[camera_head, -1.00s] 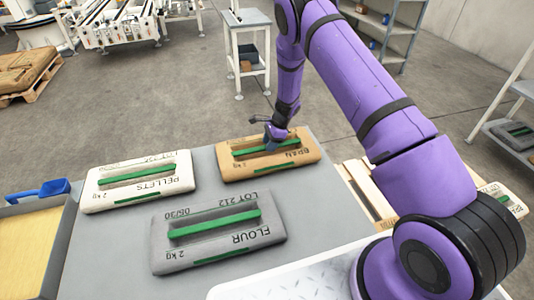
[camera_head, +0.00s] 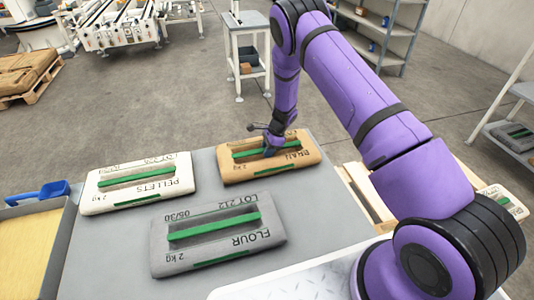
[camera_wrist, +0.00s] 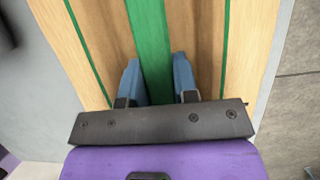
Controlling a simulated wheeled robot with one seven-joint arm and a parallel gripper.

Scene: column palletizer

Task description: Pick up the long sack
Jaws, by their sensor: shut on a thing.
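The brown BRAN sack (camera_head: 238,172) lies flat at the far right of the grey table, with a green handle strip along its top. My gripper (camera_head: 270,148) is down at this strip. In the wrist view, the blue fingers of my gripper (camera_wrist: 155,68) stand on both sides of the green strip (camera_wrist: 149,35), shut on it. The white PELLETS sack (camera_head: 120,195) lies to the left and the grey FLOUR sack (camera_head: 185,255) nearer the front, both with green strips. The three look close in length.
The grey table (camera_head: 110,245) is bare between the sacks. A tray with a blue scoop (camera_head: 38,192) stands at the left. A wooden pallet (camera_head: 365,195) is on the right beyond the table edge, with another sack (camera_head: 505,198) farther right. A small stand (camera_head: 246,50) is behind.

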